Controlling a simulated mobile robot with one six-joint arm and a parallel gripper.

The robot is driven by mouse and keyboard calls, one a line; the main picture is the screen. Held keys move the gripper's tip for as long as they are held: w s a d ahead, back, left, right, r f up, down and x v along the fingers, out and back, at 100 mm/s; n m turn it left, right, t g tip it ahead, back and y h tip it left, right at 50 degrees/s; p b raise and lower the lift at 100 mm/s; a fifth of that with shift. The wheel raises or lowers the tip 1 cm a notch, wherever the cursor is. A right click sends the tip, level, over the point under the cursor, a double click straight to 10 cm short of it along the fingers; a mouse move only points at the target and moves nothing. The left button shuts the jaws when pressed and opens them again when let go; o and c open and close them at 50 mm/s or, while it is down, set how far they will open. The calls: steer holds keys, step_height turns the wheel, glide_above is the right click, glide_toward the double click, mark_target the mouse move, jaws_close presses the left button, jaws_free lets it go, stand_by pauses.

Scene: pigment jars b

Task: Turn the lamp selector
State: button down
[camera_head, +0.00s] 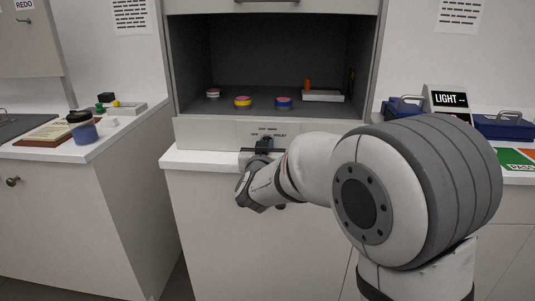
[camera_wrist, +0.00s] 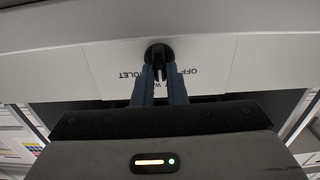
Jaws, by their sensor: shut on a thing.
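The lamp selector is a small black knob on the pale front panel below the open booth; it shows in the wrist view (camera_wrist: 159,53) and, small, in the head view (camera_head: 265,142). Labels around it include OFF and a partly covered word ending in "OLET". My gripper (camera_head: 262,152) reaches the panel from the front. In the wrist view its two blue-grey fingers (camera_wrist: 161,74) are shut on the knob, one on each side. The knob's exact pointing direction is hard to tell.
The booth holds jars with white (camera_head: 213,93), yellow (camera_head: 243,102) and blue (camera_head: 284,103) bands and a white tray (camera_head: 323,96). A LIGHT display (camera_head: 449,99) stands right.

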steer(key=shift+d+f+m+b, duration=0.1)
steer(key=shift+d+m+b, duration=0.05)
steer(key=shift+m+b, duration=1.55)
steer(key=shift+m, duration=0.4)
steer(key=c, duration=1.5)
jaws_free()
steer(key=shift+o, duration=0.2)
steer(key=s+p, duration=0.1)
steer(key=s, duration=0.6)
steer(key=shift+s, duration=0.4)
